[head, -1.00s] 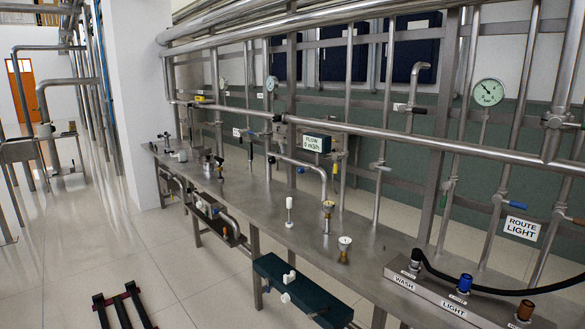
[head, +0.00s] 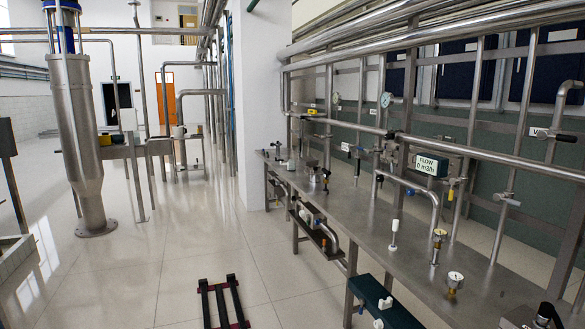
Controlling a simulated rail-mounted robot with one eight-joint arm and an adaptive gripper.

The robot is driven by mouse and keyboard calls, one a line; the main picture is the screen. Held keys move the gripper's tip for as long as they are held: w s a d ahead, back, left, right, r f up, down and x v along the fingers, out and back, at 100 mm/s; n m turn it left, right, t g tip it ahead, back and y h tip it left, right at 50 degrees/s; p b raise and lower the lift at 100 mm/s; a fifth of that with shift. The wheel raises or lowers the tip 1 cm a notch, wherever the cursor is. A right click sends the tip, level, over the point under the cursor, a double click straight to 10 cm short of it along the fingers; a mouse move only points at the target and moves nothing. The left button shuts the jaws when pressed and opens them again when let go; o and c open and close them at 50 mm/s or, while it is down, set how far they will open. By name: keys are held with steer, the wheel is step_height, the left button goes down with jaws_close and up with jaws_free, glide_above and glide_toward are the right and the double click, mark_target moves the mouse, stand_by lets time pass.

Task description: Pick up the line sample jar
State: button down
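I cannot make out for certain which item is the line sample jar. A small pale item (head: 291,167) stands at the far end of the long steel bench (head: 345,222), too small to identify. Another pale, jar-like item (head: 179,131) shows in the distance by the pipes; I cannot tell what it is. A white-topped upright piece (head: 394,232) stands nearer on the bench. My gripper is not in view.
A dark teal box (head: 385,303) with white fittings juts from the bench's front. A dark slatted frame (head: 222,302) lies on the floor. A tall steel vessel (head: 76,140) stands at left. Pipes and a flow display (head: 427,164) line the bench's back. Tiled floor (head: 150,265) is mostly clear.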

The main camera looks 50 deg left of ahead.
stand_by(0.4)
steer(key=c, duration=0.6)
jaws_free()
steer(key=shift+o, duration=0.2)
